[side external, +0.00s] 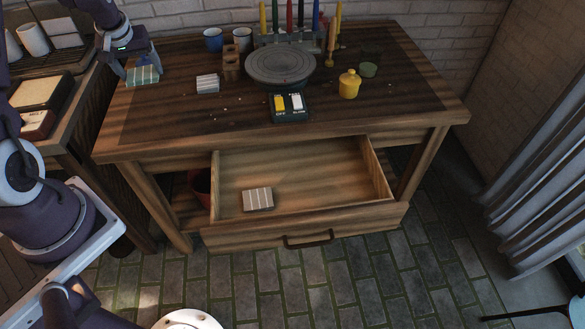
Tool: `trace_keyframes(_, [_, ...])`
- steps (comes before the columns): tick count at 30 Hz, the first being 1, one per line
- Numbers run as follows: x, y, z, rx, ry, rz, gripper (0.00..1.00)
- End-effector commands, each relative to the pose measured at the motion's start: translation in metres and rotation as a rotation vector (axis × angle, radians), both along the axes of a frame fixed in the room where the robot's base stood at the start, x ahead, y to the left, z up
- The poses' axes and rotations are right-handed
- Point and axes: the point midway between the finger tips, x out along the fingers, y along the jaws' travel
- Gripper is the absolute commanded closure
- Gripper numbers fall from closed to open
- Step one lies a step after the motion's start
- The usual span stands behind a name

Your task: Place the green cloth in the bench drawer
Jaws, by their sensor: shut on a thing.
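The green cloth (143,78) is a folded, striped, pale green pad at the left end of the wooden bench top. My gripper (139,66) is directly above it and shut on it; the fingertips are small and partly hidden. The cloth is at or very near the bench surface; I cannot tell if it is lifted. The bench drawer (300,221) is pulled out at the front, lower right of my gripper. A folded grey-white striped cloth (258,199) lies in the drawer's left front part.
Another grey-white cloth (208,84) lies right of my gripper, beside a wooden block with holes (231,63). A round turntable (280,66), a small palette box (290,107) and a yellow jar (349,84) stand farther right. The drawer's middle and right are clear.

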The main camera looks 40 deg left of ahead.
Motion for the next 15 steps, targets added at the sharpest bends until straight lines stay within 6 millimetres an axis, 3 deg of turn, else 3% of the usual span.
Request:
trace_keyframes(5, [0.048, -0.043, -0.001, 0.001, 0.002, -0.110, 0.70])
trace_keyframes(8, [0.080, -0.081, -0.002, 0.002, 0.004, -0.195, 0.70])
trace_keyframes(11, [0.114, -0.134, -0.003, 0.002, 0.006, -0.299, 0.70])
trace_keyframes(15, [0.154, -0.225, -0.002, 0.003, 0.005, -0.460, 0.70])
